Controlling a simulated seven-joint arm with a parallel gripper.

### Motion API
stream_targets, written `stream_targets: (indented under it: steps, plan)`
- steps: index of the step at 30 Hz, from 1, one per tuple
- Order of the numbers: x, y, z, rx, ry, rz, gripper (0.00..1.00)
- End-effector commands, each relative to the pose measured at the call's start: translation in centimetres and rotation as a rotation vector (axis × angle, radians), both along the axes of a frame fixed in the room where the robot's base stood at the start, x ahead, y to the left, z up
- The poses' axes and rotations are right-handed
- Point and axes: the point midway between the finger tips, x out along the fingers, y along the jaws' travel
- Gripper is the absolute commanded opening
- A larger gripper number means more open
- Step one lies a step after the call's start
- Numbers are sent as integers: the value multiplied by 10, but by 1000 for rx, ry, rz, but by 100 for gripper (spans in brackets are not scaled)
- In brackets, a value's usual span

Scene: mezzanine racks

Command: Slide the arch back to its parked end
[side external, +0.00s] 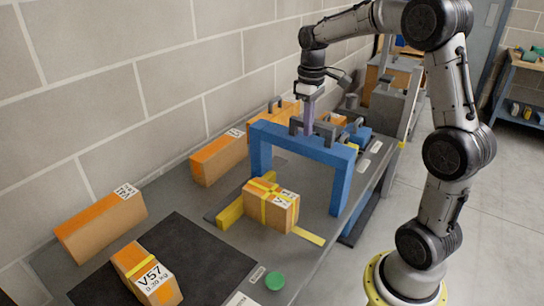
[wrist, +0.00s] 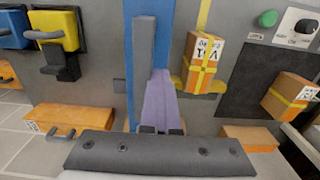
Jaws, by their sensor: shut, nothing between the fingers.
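The blue arch (side external: 300,145) stands across the grey bench in the side view, with a dark grey handle on its top (side external: 298,124). In the wrist view the arch is a blue strip (wrist: 175,30) running down the picture, with the handle a dark bar (wrist: 144,50) in front of it. My gripper (side external: 308,128) is shut with nothing in it, its lavender fingers pointing down at the arch's top beside the handle. It also shows in the wrist view (wrist: 158,80), just right of the handle bar. I cannot tell whether the fingers touch the handle.
A yellow-taped carton (side external: 271,207) sits near the arch, by a yellow bar (side external: 230,214). Another carton (side external: 148,275) lies on the dark mat (side external: 205,265). Orange-taped boxes (side external: 100,220) line the wall. A green button (side external: 275,281) is at the front edge. Handled bins stand beyond the arch.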

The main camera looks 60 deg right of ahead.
Motion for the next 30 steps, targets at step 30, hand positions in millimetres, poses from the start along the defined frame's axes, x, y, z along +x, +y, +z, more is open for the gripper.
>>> stream_targets:
  steps: [30]
  plan:
    - [0, -66, 0, -2, -3, -2, 0]
